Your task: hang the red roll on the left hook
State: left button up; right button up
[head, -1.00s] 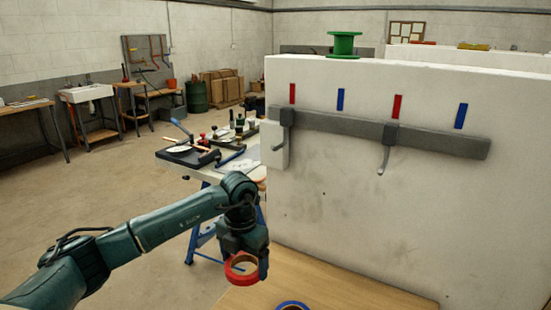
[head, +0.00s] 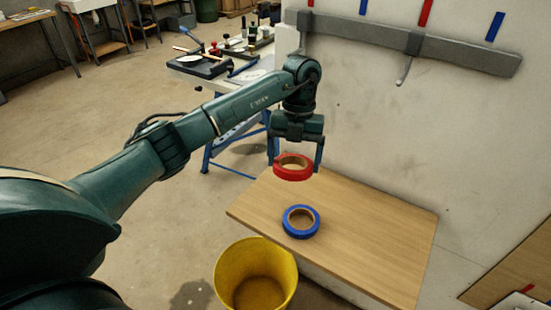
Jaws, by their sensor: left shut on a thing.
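The red roll (head: 293,174) is a flat red ring with a tan core. My left gripper (head: 295,166) points down and is shut on it, one finger at each side, seemingly just above the wooden shelf (head: 375,225). Whether the roll touches the shelf I cannot tell. The left hook (head: 303,22) is on the grey rail, above and behind the gripper. Its lower part is partly hidden by my arm. The right hook (head: 404,70) hangs empty farther along the rail. My right gripper is not in view.
A blue roll (head: 301,233) lies on the shelf in front of the red one. A yellow bucket (head: 228,280) stands below the shelf's front left. The white wall (head: 375,130) rises behind the shelf. A tool table (head: 215,90) stands behind my arm.

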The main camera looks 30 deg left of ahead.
pick_arm(q)
jog(key=w+d+r+n+t+h+p, duration=0.1)
jog(key=d+r+n+t+h, duration=0.1)
jog(key=r+n+h, duration=0.5)
jog(key=w+d+r+n+t+h+p, duration=0.25)
jog(key=r+n, duration=0.35)
jog(key=n, duration=0.4)
jog(key=s+a+r+n+t+y+p, duration=0.1)
jog(key=s+a+r+n+t+y, duration=0.15)
jog(key=a+n+t, duration=0.4)
jog(key=s+a+r+n+t+y+p, duration=0.1)
jog(key=a+r+n+t+y, duration=0.15)
jog(key=a+n+t, duration=0.4)
jog(key=w+f+m+t, duration=0.1)
jog(key=w+t, duration=0.1)
jog(key=w, duration=0.9)
jog(key=shift+w+d+f, duration=0.15)
jog(key=shift+d+f, duration=0.2)
jog(key=shift+f, duration=0.05)
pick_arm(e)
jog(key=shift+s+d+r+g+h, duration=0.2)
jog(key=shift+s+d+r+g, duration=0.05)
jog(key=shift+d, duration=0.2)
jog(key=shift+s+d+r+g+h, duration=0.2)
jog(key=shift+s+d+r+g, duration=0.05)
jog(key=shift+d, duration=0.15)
pick_arm(q)
jog(key=shift+h, duration=0.25)
jog(key=o, duration=0.9)
